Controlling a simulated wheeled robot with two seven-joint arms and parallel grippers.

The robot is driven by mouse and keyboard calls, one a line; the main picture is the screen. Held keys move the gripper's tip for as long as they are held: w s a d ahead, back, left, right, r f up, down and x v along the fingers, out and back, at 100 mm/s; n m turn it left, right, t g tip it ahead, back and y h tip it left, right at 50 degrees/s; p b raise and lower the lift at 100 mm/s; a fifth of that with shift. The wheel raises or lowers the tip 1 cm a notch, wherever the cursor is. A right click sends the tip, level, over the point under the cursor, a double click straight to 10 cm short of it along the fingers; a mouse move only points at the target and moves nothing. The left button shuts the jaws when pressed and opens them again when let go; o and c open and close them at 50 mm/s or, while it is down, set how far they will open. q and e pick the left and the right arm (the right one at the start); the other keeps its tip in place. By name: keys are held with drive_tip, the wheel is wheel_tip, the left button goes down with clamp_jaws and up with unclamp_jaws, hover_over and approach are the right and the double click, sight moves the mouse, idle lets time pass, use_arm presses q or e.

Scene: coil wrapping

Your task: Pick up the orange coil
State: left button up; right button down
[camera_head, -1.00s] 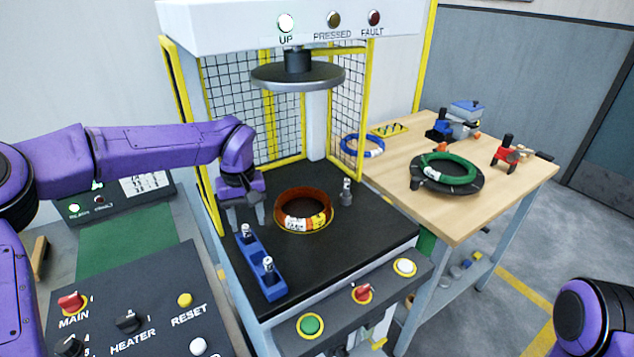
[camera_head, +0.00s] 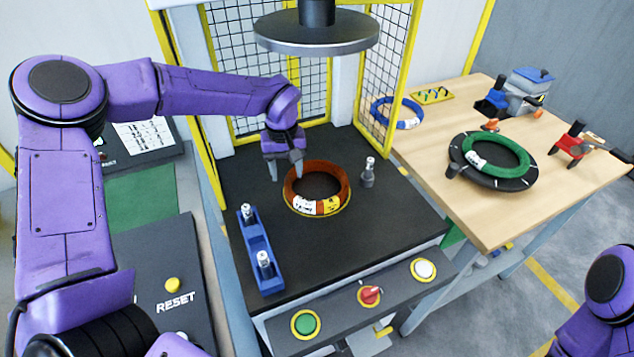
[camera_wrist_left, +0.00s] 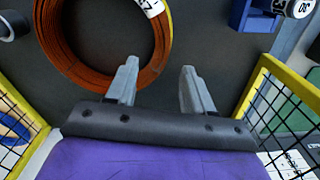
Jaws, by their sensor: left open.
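The orange coil (camera_head: 333,170) lies flat on the black bed of the press (camera_head: 350,245), with a white and yellow label on its near side. My left gripper (camera_head: 286,170) is open and empty just beyond the coil's left rim, fingers pointing down. In the left wrist view the coil (camera_wrist_left: 75,68) shows at upper left, and the left gripper's two fingers (camera_wrist_left: 155,80) are spread apart, the left one near the coil's edge. I cannot tell whether it touches. Of my right arm only a purple link shows at lower right; its gripper is out of view.
The round press plate (camera_head: 316,40) hangs above the bed. A blue block with metal pegs (camera_head: 258,255) stands left of the coil, and a dark post (camera_head: 368,176) stands right. Yellow-framed mesh (camera_head: 388,70) encloses the back. The wooden table (camera_head: 460,190) holds green and blue coils.

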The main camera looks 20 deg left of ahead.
sight(288, 183)
use_arm(q)
drive_tip(key=shift+s+d+f+p, duration=0.1)
drive_tip(key=shift+s+f+p, duration=0.1)
drive_tip(key=shift+f, duration=1)
drive_tip(key=shift+s+d+f+p, duration=0.1)
drive_tip(key=shift+f+p, duration=0.1)
drive_tip(key=shift+f, duration=0.95)
clamp_jaws()
drive_tip(key=shift+w+r, duration=0.15)
